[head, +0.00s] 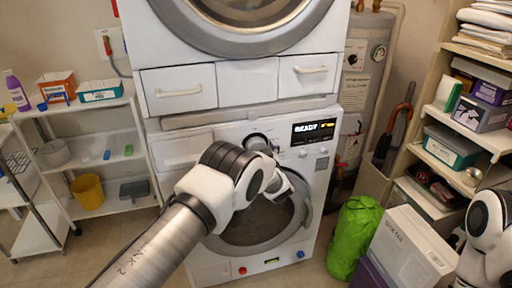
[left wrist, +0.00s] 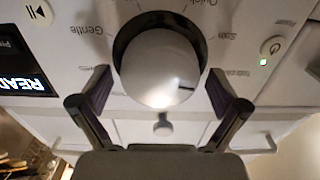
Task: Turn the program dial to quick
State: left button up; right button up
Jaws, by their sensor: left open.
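The washer (head: 315,160) stands in the middle of the head view, with a lit display (head: 313,132) reading "READY". Its round silver program dial (left wrist: 160,62) fills the upper middle of the left wrist view, with printed labels around it. "Quick" (left wrist: 203,3) is at the top edge and "Gentle" (left wrist: 87,29) at the left, both upside down. A dark mark on the dial points toward the lower right label. My left gripper (left wrist: 157,80) is open, one finger on each side of the dial, with gaps showing. In the head view my arm partly hides the dial. My right gripper is out of view.
A power button (left wrist: 272,47) with a green light is beside the dial. Another machine (head: 240,20) sits above the drawers (head: 248,80). A green bag (head: 354,235) and white box (head: 410,250) stand right of the washer. Shelves flank both sides.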

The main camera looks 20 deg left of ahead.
pick_arm(q)
jog(key=shift+w+f, duration=0.1)
jog(key=shift+w, duration=0.05)
jog(key=c, duration=1.1)
jog(key=shift+c, duration=0.2)
dwell(0.4)
jog(key=o, duration=1.1)
jog(key=shift+o, duration=0.2)
jog(key=v, duration=0.7)
jog(key=shift+s, duration=0.25)
